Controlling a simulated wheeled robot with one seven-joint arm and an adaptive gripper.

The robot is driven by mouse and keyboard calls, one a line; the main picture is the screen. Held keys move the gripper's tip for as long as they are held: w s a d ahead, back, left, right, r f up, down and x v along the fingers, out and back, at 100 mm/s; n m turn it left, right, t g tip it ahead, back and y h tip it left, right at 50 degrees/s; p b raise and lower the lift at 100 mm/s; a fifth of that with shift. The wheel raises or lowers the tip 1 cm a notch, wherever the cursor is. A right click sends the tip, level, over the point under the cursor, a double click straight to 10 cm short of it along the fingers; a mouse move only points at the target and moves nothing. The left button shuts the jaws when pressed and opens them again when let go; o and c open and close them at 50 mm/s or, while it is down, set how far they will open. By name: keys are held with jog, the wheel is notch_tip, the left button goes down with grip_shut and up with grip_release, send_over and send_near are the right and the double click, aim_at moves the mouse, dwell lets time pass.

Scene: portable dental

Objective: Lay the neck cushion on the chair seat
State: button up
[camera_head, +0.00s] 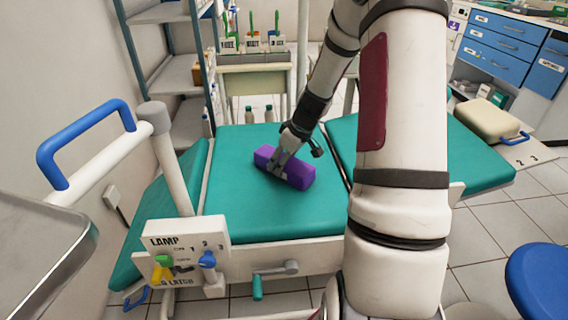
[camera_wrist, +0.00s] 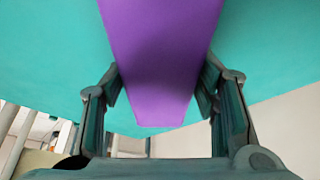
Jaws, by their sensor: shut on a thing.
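The neck cushion (camera_head: 297,175) is a purple block at the middle of the teal chair seat (camera_head: 240,210). In the head view it looks to be at or just above the seat; I cannot tell whether it touches. My gripper (camera_head: 281,165) is shut on the cushion, with a finger across its near side. In the wrist view the purple cushion (camera_wrist: 160,70) lies between the two fingers of my gripper (camera_wrist: 161,95), with the teal seat (camera_wrist: 50,50) behind it. The cushion's far side is hidden.
A lamp panel (camera_head: 185,245) with coloured knobs and a blue-handled rail (camera_head: 85,140) stand at the front left. A metal tray (camera_head: 40,245) is at the left edge. A shelf rack (camera_head: 180,75) stands behind the chair. A blue stool (camera_head: 540,285) is at the lower right.

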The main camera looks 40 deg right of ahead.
jog(key=shift+f, duration=0.25)
jog(key=o, duration=1.2)
jog(key=shift+r, duration=0.1)
jog(key=shift+r, duration=0.1)
